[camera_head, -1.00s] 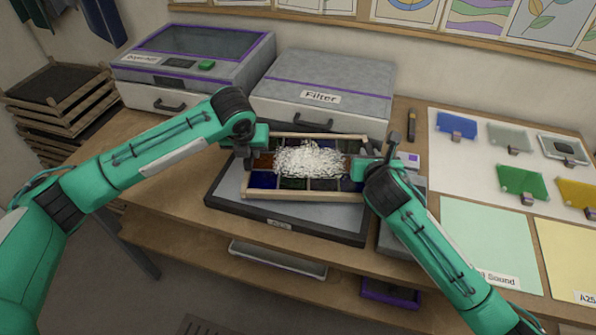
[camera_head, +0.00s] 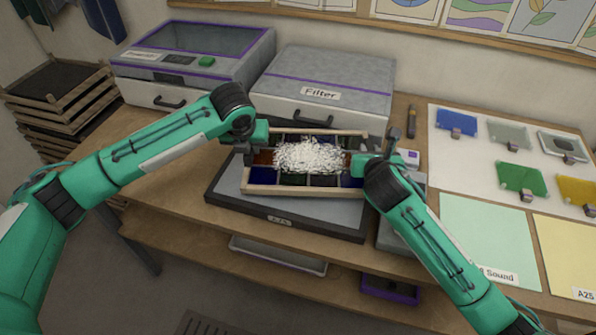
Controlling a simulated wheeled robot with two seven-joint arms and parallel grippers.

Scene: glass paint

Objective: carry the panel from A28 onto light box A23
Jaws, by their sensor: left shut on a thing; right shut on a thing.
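The panel (camera_head: 305,190) is a wooden frame with dark blue, green and reddish glass panes. A heap of white shreds (camera_head: 309,156) lies on its middle and hides some panes. My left gripper (camera_head: 252,153) is shut on the panel's left side. My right gripper (camera_head: 360,166) is shut on its right side. The panel is held roughly level over a grey, dark-edged light box (camera_head: 225,195) on the table. The light box's front label is too small to read surely.
A box marked Filter (camera_head: 320,85) and a purple-trimmed lidded machine (camera_head: 195,60) stand behind. Coloured glass samples, such as a blue one (camera_head: 456,123), lie on a white board at right. A green sheet (camera_head: 485,235) lies in front. Stacked racks (camera_head: 60,110) stand left.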

